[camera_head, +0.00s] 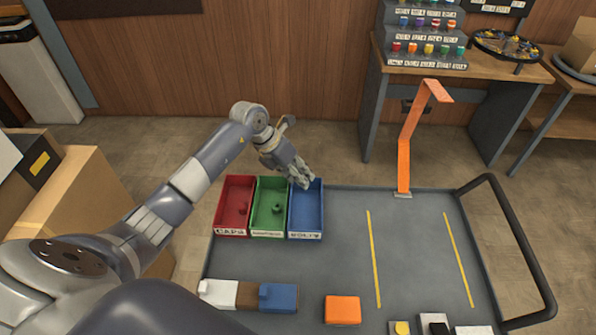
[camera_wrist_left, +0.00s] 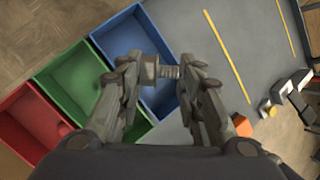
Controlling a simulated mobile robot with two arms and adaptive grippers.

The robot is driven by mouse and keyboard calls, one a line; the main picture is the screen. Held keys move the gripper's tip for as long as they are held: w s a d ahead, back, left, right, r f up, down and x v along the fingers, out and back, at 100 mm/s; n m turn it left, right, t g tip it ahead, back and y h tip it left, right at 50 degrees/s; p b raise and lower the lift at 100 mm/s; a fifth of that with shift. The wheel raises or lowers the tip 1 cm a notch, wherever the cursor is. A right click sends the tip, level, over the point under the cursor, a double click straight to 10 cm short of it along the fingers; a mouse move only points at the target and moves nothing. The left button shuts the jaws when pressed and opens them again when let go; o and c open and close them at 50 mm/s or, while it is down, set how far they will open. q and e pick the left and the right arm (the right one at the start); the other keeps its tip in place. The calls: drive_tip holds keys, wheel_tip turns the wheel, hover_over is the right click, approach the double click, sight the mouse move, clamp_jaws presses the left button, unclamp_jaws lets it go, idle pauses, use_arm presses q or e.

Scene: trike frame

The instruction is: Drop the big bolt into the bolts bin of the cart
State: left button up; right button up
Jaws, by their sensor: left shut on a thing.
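My left gripper (camera_head: 302,180) is over the back part of the blue bin (camera_head: 306,220), whose front label reads as bolts. In the left wrist view the gripper (camera_wrist_left: 160,73) is shut on the big bolt (camera_wrist_left: 166,72), a grey threaded bolt held crosswise between the fingertips. The blue bin (camera_wrist_left: 125,38) lies below and behind the bolt in that view. The bolt is too small to make out in the head view. The bins stand on the grey cart (camera_head: 340,260). My right gripper is not in view.
A green bin (camera_head: 269,190) and a red bin (camera_head: 237,190) stand left of the blue one, each with a small part inside. An orange bent post (camera_head: 404,150) rises at the cart's back edge. An orange block (camera_head: 342,310) lies near the front. The cart's middle is clear.

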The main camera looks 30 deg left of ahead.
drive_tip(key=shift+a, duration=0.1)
use_arm(q)
drive_tip(key=o, duration=1.1)
drive_tip(key=shift+o, duration=0.5)
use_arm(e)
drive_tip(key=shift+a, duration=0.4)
use_arm(q)
drive_tip(key=shift+a+r, duration=0.1)
drive_tip(key=shift+r, duration=0.1)
drive_tip(key=v, duration=1.1)
drive_tip(key=shift+s+r, duration=0.2)
drive_tip(key=shift+r, duration=0.05)
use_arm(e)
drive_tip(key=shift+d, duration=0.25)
use_arm(q)
drive_tip(key=shift+a, duration=0.15)
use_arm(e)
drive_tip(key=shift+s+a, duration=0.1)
